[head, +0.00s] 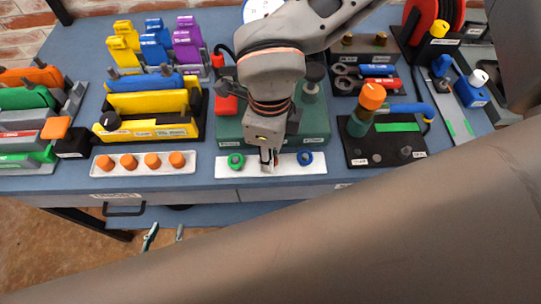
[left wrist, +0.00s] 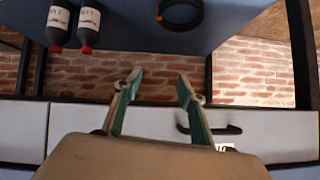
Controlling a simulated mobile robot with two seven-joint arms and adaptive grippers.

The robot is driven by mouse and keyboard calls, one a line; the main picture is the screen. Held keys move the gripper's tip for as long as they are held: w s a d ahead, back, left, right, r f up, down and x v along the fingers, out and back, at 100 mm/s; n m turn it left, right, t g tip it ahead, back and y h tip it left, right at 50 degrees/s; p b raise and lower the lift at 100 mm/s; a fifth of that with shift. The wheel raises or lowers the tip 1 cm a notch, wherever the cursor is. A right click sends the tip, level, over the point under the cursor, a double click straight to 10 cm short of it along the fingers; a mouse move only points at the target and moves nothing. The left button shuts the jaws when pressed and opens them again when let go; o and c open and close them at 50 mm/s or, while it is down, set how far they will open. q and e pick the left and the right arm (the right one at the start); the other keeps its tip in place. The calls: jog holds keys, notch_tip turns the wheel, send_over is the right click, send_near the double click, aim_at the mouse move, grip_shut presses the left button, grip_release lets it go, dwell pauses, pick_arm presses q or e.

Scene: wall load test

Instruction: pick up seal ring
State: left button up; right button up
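A white strip tray (head: 285,167) on the bench's front edge holds a green ring (head: 236,160) and a blue ring (head: 305,158). I cannot tell for sure which ring is the seal ring. My right gripper (head: 268,160) points down at the strip between these two rings; its narrow fingers hide the spot there, and I cannot see whether it holds anything. My left gripper (head: 165,234) is below the bench front, mostly hidden by my arm. In the left wrist view its teal-tipped fingers (left wrist: 160,84) are apart and empty. That view also shows a black ring (left wrist: 180,12) on the lower shelf.
A white drawer front with a black handle (head: 124,211) is close to my left gripper. Two bottles (left wrist: 75,27) are on the lower shelf (left wrist: 130,45). An orange-peg strip (head: 110,170), yellow blocks (head: 150,105) and a black fixture (head: 390,150) crowd the bench.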

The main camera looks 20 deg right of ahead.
jog(key=shift+r, duration=0.45)
notch_tip(320, 180, up, 19)
jog(key=p, duration=0.1)
dwell(0.6)
